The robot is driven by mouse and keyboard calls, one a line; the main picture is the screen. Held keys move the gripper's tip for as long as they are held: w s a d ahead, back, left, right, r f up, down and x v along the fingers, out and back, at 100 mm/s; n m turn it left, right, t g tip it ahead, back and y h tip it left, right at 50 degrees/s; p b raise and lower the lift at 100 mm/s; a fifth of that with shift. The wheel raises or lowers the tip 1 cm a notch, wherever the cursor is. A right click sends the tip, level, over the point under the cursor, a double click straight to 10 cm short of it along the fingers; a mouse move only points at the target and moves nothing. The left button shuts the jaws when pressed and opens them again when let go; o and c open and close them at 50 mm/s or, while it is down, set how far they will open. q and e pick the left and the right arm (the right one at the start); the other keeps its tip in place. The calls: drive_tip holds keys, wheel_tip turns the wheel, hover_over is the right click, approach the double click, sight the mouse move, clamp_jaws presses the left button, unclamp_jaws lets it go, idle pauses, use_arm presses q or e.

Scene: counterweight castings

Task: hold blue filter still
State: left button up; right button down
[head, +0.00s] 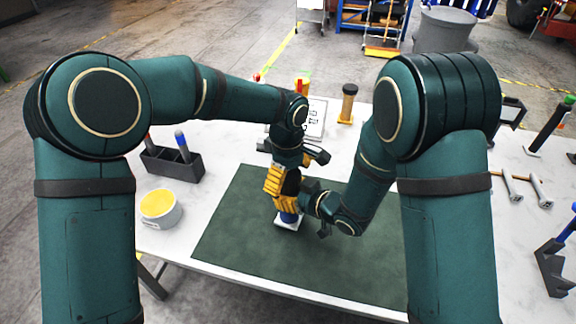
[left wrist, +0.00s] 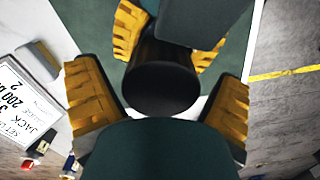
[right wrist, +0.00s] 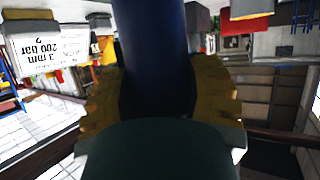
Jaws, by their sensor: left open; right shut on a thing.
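The blue filter (head: 289,217) stands upright on a small pale block (head: 284,226) on the green mat. My right gripper (head: 288,203) is shut around its side. In the right wrist view the dark blue filter body (right wrist: 155,45) rises between the right gripper's yellow fingers (right wrist: 158,95). My left gripper (head: 281,182) is just above, open, with its fingers apart on either side of the dark upper part. In the left wrist view a black round end (left wrist: 163,90) sits between the left gripper's fingers (left wrist: 160,108). The filter's lower part is mostly hidden by the yellow fingers.
The green mat (head: 235,235) is mostly clear around the filter. On the white table are a yellow-topped tub (head: 159,205), a dark holder (head: 172,163), a printed sign (head: 316,118), an amber-and-black bottle (head: 347,103) and bolts (head: 540,190) at right.

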use_arm(q)
drive_tip(key=shift+f, duration=0.65)
drive_tip(key=c, duration=1.2)
drive_tip(key=m, duration=0.3)
drive_tip(key=shift+r, duration=0.1)
drive_tip(key=o, duration=1.3)
